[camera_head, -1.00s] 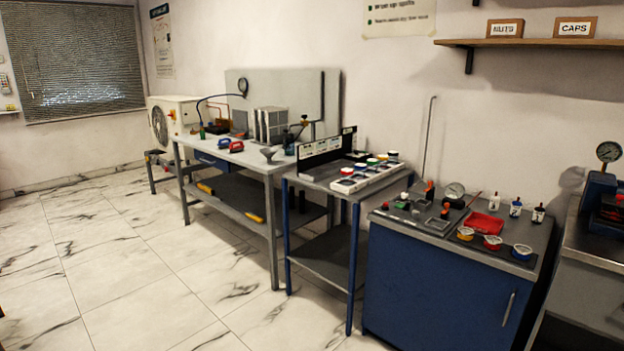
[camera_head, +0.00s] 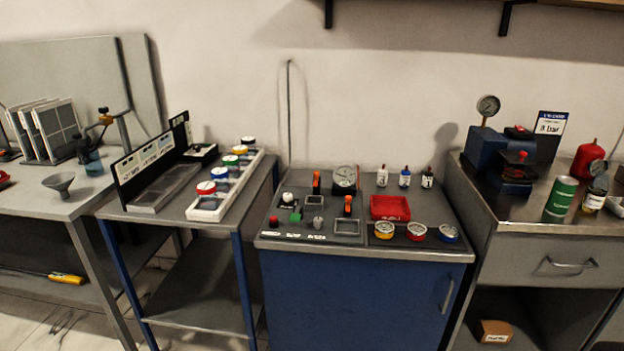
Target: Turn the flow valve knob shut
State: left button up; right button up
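The gauge rig panel (camera_head: 335,239) lies on top of the blue cabinet (camera_head: 350,300) in the middle of the view. It carries a round dial gauge (camera_head: 344,178), two upright orange handles, one at the back (camera_head: 316,182) and one nearer the front (camera_head: 348,206), a small grey knob (camera_head: 317,223), a white-topped knob (camera_head: 288,198), a green piece (camera_head: 296,216) and a red button (camera_head: 274,220). The labels are too small to read, so I cannot tell which is the flow valve knob or how far it is turned. Neither gripper is in view.
A red tray (camera_head: 390,208), several coloured gauges and small bottles share the cabinet top. A cart (camera_head: 165,217) with coloured caps stands left. A steel bench (camera_head: 505,213) with a blue pump (camera_head: 485,145) and green can (camera_head: 561,196) stands right.

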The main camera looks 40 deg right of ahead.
aim_at(287, 197)
jog(key=z, duration=0.95)
jog(key=i, duration=0.9)
jog(key=z, duration=1)
